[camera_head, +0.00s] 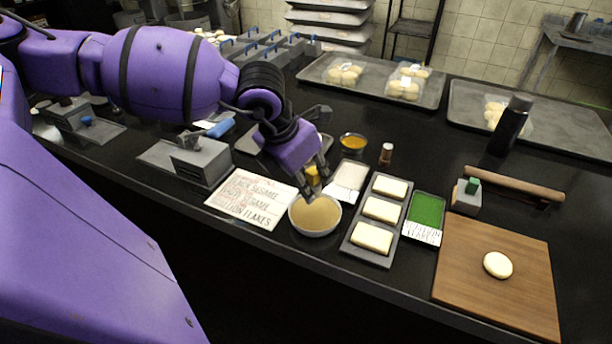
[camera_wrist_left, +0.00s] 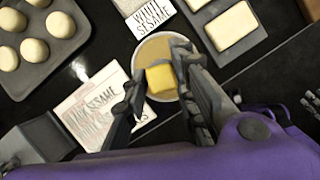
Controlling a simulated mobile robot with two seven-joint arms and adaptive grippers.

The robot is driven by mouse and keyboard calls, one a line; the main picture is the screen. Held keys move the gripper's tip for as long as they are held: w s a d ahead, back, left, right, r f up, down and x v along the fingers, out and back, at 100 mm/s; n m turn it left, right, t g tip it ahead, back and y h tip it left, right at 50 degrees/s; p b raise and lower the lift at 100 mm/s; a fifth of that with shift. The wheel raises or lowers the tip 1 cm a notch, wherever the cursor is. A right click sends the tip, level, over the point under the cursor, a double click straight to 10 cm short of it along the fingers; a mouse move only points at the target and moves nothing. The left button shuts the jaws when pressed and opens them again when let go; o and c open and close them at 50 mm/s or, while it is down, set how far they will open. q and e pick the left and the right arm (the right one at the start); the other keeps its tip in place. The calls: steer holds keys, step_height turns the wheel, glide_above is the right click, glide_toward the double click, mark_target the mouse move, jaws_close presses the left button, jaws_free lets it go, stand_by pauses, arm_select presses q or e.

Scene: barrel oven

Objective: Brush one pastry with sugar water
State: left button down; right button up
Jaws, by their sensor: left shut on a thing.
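My left gripper (camera_head: 313,190) is shut on a yellow block-like thing (camera_wrist_left: 160,80), possibly a brush handle, over a white bowl of tan liquid (camera_head: 315,217). In the left wrist view the yellow thing sits between the gripper's fingers (camera_wrist_left: 157,88), with the bowl (camera_wrist_left: 153,48) behind it. I cannot tell whether its lower end touches the liquid. A round pale pastry (camera_head: 497,265) lies on the wooden board (camera_head: 455,285) at right. Several pale rectangular pieces (camera_head: 382,210) lie on a grey tray (camera_head: 358,251) just right of the bowl.
A printed card (camera_head: 250,200) lies left of the bowl. A green-filled tray (camera_head: 427,209) stands between the grey tray and the board. A small amber bowl (camera_head: 354,143), a brown-topped jar (camera_head: 386,154), a rolling pin (camera_head: 515,184) and a black bottle (camera_head: 511,125) stand behind.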

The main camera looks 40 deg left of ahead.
arm_select(q)
steer(key=shift+w+d, duration=0.2)
steer(key=shift+w, duration=0.05)
steer(key=shift+w+d+f+b, duration=0.15)
steer(key=shift+f+b, duration=0.2)
steer(key=shift+f, duration=0.6)
step_height(320, 180, down, 4)
steer(key=shift+r+b, duration=0.25)
steer(key=shift+b, duration=0.8)
steer(key=shift+f, duration=0.3)
arm_select(e)
steer(key=f, duration=0.2)
steer(key=shift+w+f, duration=0.3)
steer(key=shift+w, duration=0.1)
steer(key=shift+s, duration=0.25)
steer(key=shift+s+f, duration=0.1)
steer(key=shift+s, duration=0.2)
